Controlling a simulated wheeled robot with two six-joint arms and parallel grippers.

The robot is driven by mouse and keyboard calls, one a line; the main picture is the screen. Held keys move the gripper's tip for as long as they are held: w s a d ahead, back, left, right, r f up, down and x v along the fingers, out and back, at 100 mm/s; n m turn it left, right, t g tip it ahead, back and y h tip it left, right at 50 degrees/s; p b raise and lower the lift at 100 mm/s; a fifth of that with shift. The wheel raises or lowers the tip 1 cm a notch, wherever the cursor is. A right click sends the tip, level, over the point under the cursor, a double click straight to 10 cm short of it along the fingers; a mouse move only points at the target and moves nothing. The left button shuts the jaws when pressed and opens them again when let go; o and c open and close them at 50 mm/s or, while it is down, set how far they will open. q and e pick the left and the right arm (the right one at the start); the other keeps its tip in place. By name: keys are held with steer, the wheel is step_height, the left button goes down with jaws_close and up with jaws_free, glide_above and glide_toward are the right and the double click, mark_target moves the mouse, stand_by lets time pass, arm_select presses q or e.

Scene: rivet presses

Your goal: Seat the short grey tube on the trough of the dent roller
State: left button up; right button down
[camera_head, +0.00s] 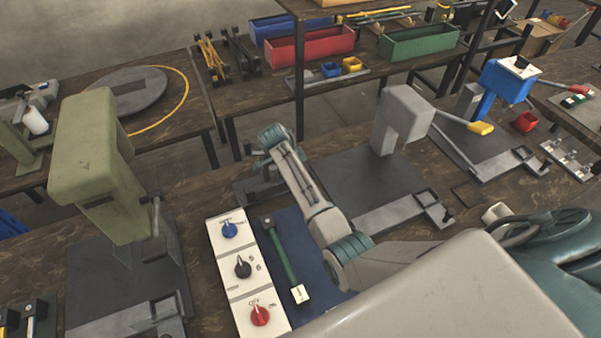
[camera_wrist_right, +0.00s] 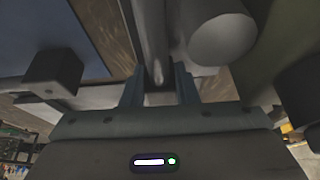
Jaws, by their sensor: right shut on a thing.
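My right arm reaches in from the lower right of the head view, and its wrist (camera_head: 275,138) is over the far edge of the blue mat. The fingertips are hidden there. In the right wrist view my right gripper (camera_wrist_right: 157,88) is shut on a slim grey rounded piece (camera_wrist_right: 152,40), apparently the short grey tube. Just right of it is a thicker grey cylinder (camera_wrist_right: 222,40), end face toward the camera, which may be the dent roller's roller. A dark low fixture (camera_head: 248,190), possibly the dent roller's base, is partly covered by my arm. I cannot make out the trough. My left gripper is not in view.
An olive press (camera_head: 92,150) stands left of my right wrist. A white switch panel (camera_head: 243,275) and a green rod (camera_head: 280,250) lie in front. A grey press (camera_head: 402,115) and a blue press (camera_head: 505,85) stand at the right. Bins line the back shelf.

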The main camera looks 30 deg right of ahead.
steer(key=c, duration=1.2)
jaws_free()
steer(key=shift+s+a+f, duration=0.1)
steer(key=shift+s+f, duration=0.05)
steer(key=shift+f, duration=0.15)
steer(key=shift+o, duration=0.7)
steer(key=shift+f, duration=0.15)
steer(key=shift+a+r+b, duration=0.2)
steer(key=shift+r+b, duration=0.1)
steer(key=shift+r, duration=0.1)
steer(key=v, duration=0.3)
steer(key=b+v, duration=0.1)
steer(key=v, duration=0.2)
steer(key=b+v, duration=0.1)
steer(key=v, duration=0.2)
steer(key=shift+w+r, duration=0.3)
steer(key=shift+r, duration=0.55)
